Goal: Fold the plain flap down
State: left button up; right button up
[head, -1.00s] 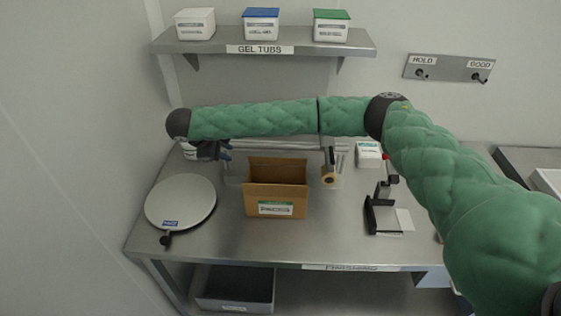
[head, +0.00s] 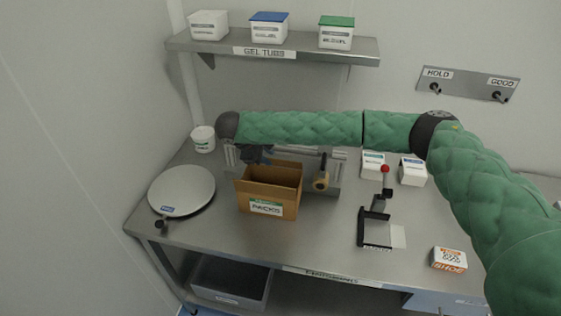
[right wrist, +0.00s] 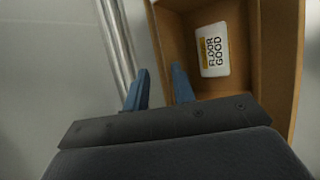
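A brown cardboard box (head: 285,181) with a white and green label reading something like "PACKS" stands open on the steel table. Its upper panels stand up; I cannot tell which one is the plain flap. In the right wrist view, the box interior (right wrist: 235,85) holds a white and yellow pack (right wrist: 213,50) reading "FLOOR GOOD". My right gripper (head: 258,155) is at the box's back left edge, partly hidden under my green arm. Its blue fingertips (right wrist: 160,80) are apart, one outside the box edge and one over it. Contact is unclear. My left gripper is out of view.
A round plate (head: 182,188) lies left of the box. A tape dispenser (head: 321,175) and rails stand behind and right of it. The table in front is clear.

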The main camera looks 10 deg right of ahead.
aim_at(276, 161)
jog(key=p+x, duration=0.1)
jog(key=x, duration=0.1)
jog(key=p+x, duration=0.1)
jog(key=x, duration=0.2)
jog(key=shift+d+p, duration=0.35)
jog(key=shift+d, duration=0.05)
jog(key=shift+w+f, duration=0.1)
jog(key=shift+f, duration=0.2)
jog(key=shift+a+f, duration=0.15)
jog(key=shift+a, duration=0.05)
jog(key=shift+d, duration=0.2)
jog(key=c, duration=0.4)
jog(key=shift+a, duration=0.1)
grip_shut()
